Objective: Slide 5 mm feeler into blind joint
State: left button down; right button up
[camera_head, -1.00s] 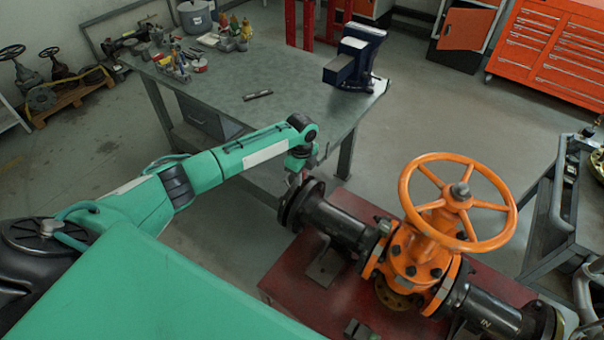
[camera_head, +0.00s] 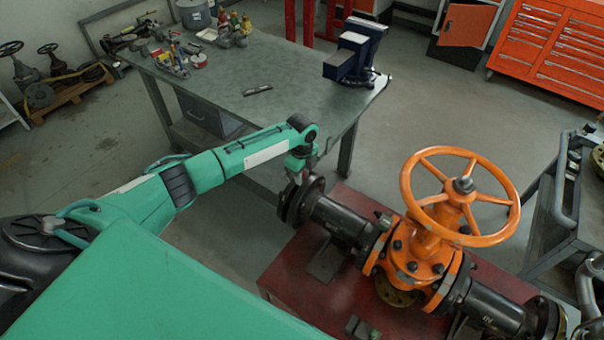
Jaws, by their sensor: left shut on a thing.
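I cannot tell whether the held thing touches the flange or enters a joint. The orange gate valve (camera_head: 425,255) with its orange handwheel (camera_head: 460,197) stands on the dark red stand (camera_head: 283,270). A flat dark strip (camera_head: 257,90) lies on the workbench. My right gripper is not in view.
The grey workbench (camera_head: 290,103) carries a blue vise (camera_head: 355,55) and several bottles and tools at its far left. A grey cart (camera_head: 560,215) stands at the right. An orange tool cabinet (camera_head: 555,50) stands at the back right. Open floor lies between bench and cart.

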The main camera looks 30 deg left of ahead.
pick_arm(q)
jog(key=c, duration=1.1)
grip_release()
jog(key=shift+c, duration=0.2)
notch_tip(320, 180, up, 14)
jog(key=b, duration=0.4)
jog(key=shift+a+f, duration=0.1)
